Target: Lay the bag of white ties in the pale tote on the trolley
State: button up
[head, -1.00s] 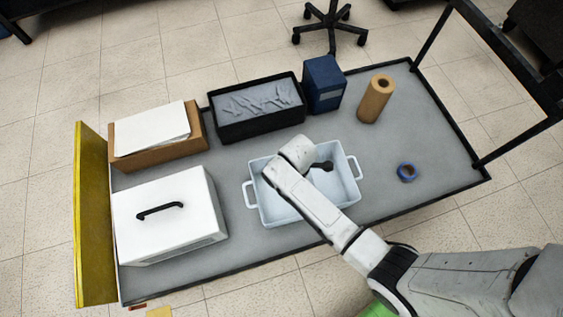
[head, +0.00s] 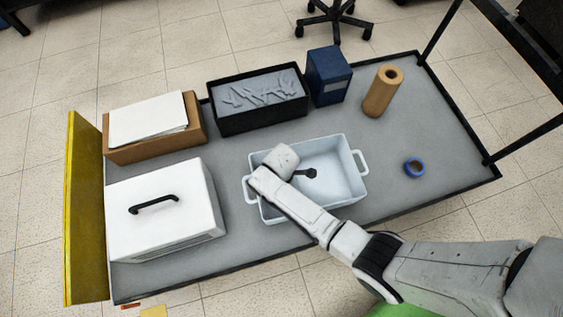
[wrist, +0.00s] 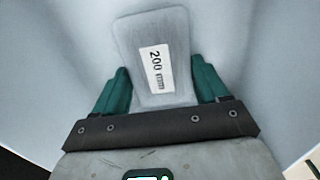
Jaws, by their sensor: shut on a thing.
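The pale tote (head: 350,185) stands on the grey trolley (head: 440,190), near its front edge in the head view. My arm reaches over the left part of the tote. My gripper (wrist: 159,68) has teal fingers and is shut on the bag of white ties (wrist: 135,42), a pale greyish packet with a "200 mm" label. Pale tote surfaces fill the background of the wrist view. In the head view my wrist hides the bag and most of the gripper. I cannot tell whether the bag touches the tote floor.
A white lidded box (head: 165,215) with a black handle stands left of the tote. Behind are a cardboard box with papers (head: 150,125), a black bin of grey pieces (head: 258,98), a blue box (head: 328,75) and a brown roll (head: 383,90). Blue tape (head: 414,167) lies right.

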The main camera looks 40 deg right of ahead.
jog(key=shift+f, duration=0.1)
jog(key=o, duration=1.1)
jog(key=shift+c, duration=0.2)
notch_tip(320, 180, up, 12)
jog(key=p, duration=0.5)
jog(key=shift+s, duration=0.1)
jog(key=s+d+r+m, duration=0.4)
jog(key=s+r+m, duration=0.3)
jog(key=s, duration=0.1)
jog(key=s+d+r+m+t, duration=0.1)
jog(key=s+d+r+m, duration=0.4)
jog(key=s+r+m, duration=0.2)
jog(key=shift+s+r, duration=0.55)
jog(key=shift+s, duration=0.4)
jog(key=shift+d, duration=0.1)
